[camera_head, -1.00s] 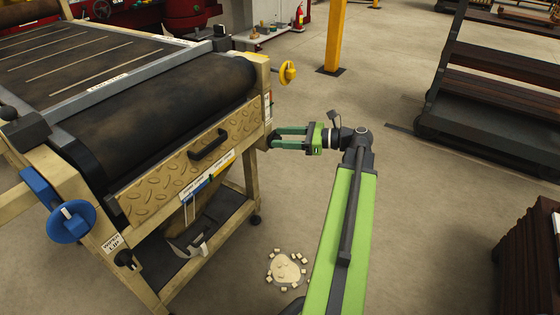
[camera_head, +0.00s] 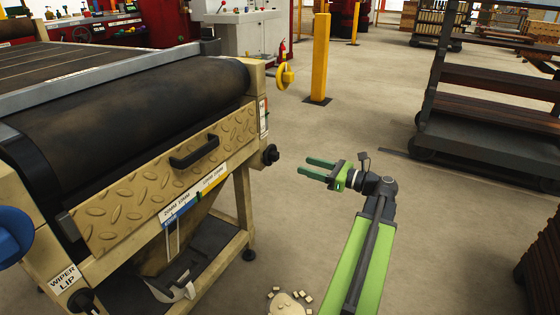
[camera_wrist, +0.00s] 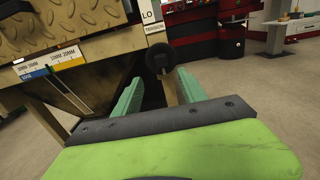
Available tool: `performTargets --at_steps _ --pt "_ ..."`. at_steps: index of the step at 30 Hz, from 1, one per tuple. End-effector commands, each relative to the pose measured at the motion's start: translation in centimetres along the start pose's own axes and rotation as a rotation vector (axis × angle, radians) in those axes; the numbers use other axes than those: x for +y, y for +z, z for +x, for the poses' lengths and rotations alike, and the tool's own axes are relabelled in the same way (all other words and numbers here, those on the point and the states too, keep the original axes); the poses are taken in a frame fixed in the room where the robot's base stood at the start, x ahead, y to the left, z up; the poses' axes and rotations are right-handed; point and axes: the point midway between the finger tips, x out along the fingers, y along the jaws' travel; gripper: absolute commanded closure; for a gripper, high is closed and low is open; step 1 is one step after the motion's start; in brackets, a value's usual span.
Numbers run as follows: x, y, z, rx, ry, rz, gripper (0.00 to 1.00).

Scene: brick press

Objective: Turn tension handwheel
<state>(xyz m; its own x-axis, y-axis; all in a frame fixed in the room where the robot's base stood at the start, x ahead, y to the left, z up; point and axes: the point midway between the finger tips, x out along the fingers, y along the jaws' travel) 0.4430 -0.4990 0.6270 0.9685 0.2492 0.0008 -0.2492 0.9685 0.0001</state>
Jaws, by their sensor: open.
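A small black knob-like wheel (camera_head: 270,154) sticks out from the near right corner post of the conveyor machine (camera_head: 150,190). In the wrist view the black wheel (camera_wrist: 159,61) sits below a small label that seems to read "tension". A yellow handwheel (camera_head: 286,76) is higher up on the machine's right side, and a blue handwheel (camera_head: 14,236) is at the left edge. My gripper (camera_head: 304,166) is open and empty, apart from the machine, its green fingers pointing left towards the black wheel. In the wrist view the wheel appears between and beyond the fingertips.
A yellow post (camera_head: 320,60) stands behind on the floor. A dark rack (camera_head: 490,130) with shelves is at the right. The floor around my gripper is clear.

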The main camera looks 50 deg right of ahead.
Motion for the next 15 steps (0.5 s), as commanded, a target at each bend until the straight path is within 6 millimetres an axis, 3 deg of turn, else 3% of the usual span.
performTargets --at_steps 9,15 --pt "-0.3 0.0 7.3 0.000 -0.004 0.000 0.51" --pt "-0.4 0.0 9.9 0.000 -0.007 0.000 0.51"
